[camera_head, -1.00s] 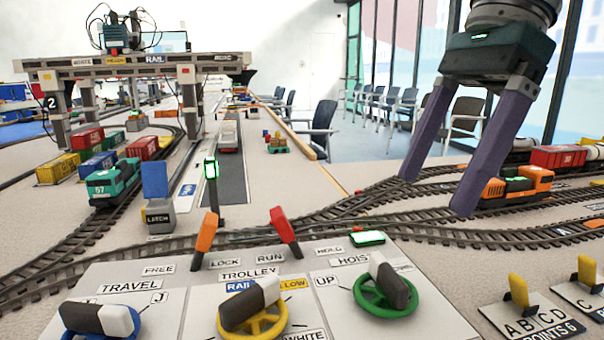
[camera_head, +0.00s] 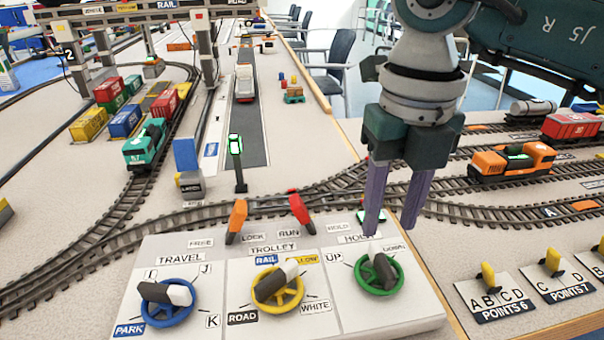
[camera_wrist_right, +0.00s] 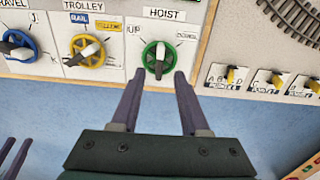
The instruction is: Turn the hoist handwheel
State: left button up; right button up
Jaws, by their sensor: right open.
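The hoist handwheel (camera_head: 379,274) is a green ring with a dark bar and pale-tipped pointer across it, on the white panel under the HOIST label. It also shows in the right wrist view (camera_wrist_right: 157,57), just beyond the fingertips. My right gripper (camera_head: 391,230) is open and empty, with two purple fingers pointing down above and behind the wheel in the head view. In the right wrist view my right gripper (camera_wrist_right: 159,75) has its fingertips spread around the wheel's width; contact does not show. Purple fingers, apparently my left gripper (camera_wrist_right: 12,156), show partly at the lower left.
The yellow trolley handwheel (camera_head: 278,286) and blue travel handwheel (camera_head: 168,302) are left of the hoist wheel. An orange lever (camera_head: 236,218) and red lever (camera_head: 301,211) stand behind them. Yellow points switches (camera_head: 490,277) are at the right. Tracks and an orange locomotive (camera_head: 511,160) lie behind.

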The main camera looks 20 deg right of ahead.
aim_at(381, 254)
notch_tip(381, 254, down, 6)
jog(key=shift+f+b, duration=0.15)
jog(key=shift+b, duration=0.25)
grip_shut()
dwell(0.4)
